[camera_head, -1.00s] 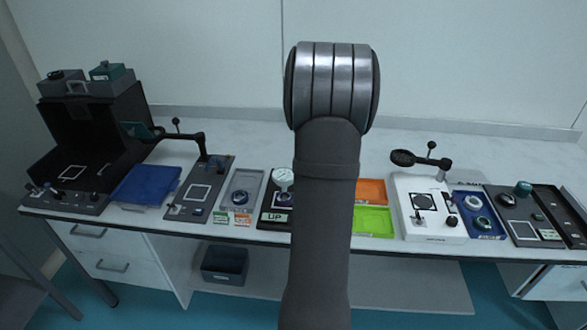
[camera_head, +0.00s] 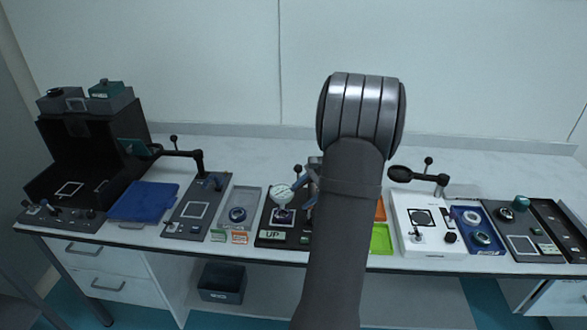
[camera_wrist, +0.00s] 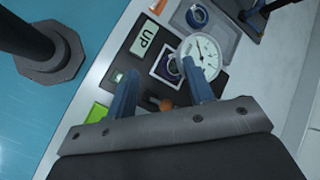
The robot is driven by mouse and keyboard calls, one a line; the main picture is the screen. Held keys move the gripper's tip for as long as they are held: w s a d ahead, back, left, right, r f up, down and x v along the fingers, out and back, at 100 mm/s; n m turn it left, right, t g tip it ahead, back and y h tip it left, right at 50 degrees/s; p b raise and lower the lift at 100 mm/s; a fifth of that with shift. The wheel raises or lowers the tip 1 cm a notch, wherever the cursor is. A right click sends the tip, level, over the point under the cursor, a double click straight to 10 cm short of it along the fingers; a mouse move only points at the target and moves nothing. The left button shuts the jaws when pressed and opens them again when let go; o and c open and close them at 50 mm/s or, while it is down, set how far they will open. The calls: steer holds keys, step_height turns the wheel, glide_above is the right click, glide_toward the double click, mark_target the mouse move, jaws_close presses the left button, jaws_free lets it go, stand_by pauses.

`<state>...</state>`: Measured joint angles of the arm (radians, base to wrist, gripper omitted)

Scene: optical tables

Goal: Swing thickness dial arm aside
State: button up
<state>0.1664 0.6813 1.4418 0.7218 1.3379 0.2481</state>
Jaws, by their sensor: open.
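The thickness dial (camera_head: 283,192) is a round white gauge over a dark station with a white-framed square. In the wrist view the dial (camera_wrist: 203,55) is at upper right, by the tip of one finger. A small brown ball knob (camera_wrist: 166,105) on a dark stem shows between my fingers; I cannot tell whether it belongs to the dial arm. My gripper (camera_wrist: 160,70) is open, its two blue fingers apart above the station, with nothing seen clamped. In the head view my gripper (camera_head: 311,188) is mostly hidden behind my arm, just right of the dial.
The "UP" plate (camera_head: 272,235) is at the station's front edge. A grey tray (camera_head: 240,198) stands to the left, green (camera_head: 381,240) and orange trays to the right. A white station (camera_head: 405,215) with a black swing arm is further right. The bench behind is clear.

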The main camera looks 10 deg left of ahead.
steer(key=w+d+m+t+y, duration=0.1)
steer(key=d+m+t+y, duration=0.2)
steer(key=d+m+t, duration=0.5)
steer(key=d+m+t+y, duration=0.15)
steer(key=m+t, duration=0.35)
steer(key=m, duration=0.7)
steer(key=x, duration=1.8)
steer(key=shift+s+a+r+y, duration=0.35)
steer(key=shift+r+y, duration=0.1)
steer(key=shift+r, duration=0.1)
steer(key=shift+d, duration=0.1)
jaws_close()
